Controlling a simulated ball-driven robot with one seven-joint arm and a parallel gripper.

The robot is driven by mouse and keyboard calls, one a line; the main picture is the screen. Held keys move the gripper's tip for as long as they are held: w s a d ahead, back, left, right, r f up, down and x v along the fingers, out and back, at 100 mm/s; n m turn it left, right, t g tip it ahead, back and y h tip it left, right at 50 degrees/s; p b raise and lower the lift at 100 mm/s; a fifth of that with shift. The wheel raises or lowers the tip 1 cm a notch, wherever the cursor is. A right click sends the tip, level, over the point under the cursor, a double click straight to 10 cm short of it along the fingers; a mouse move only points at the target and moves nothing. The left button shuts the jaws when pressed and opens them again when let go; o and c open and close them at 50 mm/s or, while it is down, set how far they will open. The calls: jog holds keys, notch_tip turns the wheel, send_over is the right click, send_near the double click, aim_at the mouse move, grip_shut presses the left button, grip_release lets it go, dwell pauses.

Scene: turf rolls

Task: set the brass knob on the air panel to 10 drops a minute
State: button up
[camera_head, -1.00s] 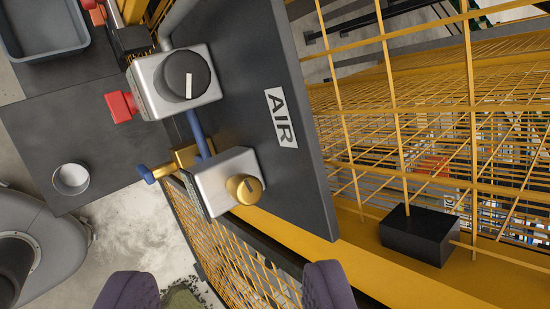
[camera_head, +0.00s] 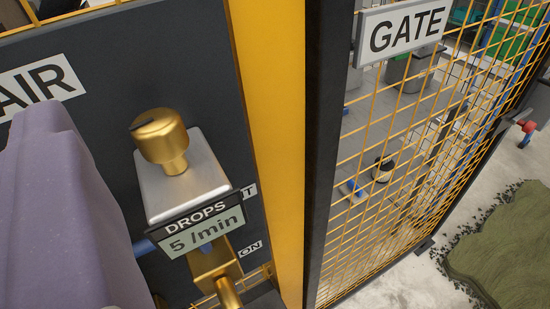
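The brass knob (camera_head: 160,140) stands on a silver block on the dark air panel (camera_head: 100,50). A dark pointer mark shows on its top, toward the left. Below it, the DROPS display (camera_head: 205,225) reads 5 /min. One large purple-grey finger of my gripper (camera_head: 60,200) fills the lower left, close to the camera and left of the knob. It appears apart from the knob. The other finger is not visible, so how far the gripper is open does not show. Nothing is seen held.
A brass valve (camera_head: 215,270) sits below the display. A yellow post (camera_head: 272,140) and a dark post stand right of the panel. Beyond is yellow mesh with a GATE sign (camera_head: 405,30). A green turf piece (camera_head: 505,240) lies on the floor at right.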

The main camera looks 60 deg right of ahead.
aim_at(161, 154)
jog(key=d+f+h, duration=0.1)
jog(key=s+d+f+g+h, duration=0.1)
jog(key=f, duration=0.1)
jog(key=s+d+f+m+h, duration=0.1)
jog(key=d+f, duration=0.1)
jog(key=shift+s+g, duration=0.25)
jog(key=shift+g, duration=0.15)
jog(key=b+x, duration=0.1)
jog(key=x, duration=0.6)
jog(key=shift+w+r+b, duration=0.1)
jog(key=shift+r+b, duration=0.05)
jog(key=shift+b, duration=0.25)
jog(key=c, duration=0.9)
jog(key=p, duration=0.1)
jog(key=m+g+h+p, duration=0.1)
jog(key=p, duration=0.1)
jog(key=shift+r+h, duration=0.3)
jog(key=shift+c, duration=0.2)
jog(key=shift+m+p, duration=0.3)
jog(key=shift+f+g+h, duration=0.3)
jog(key=shift+g, duration=0.1)
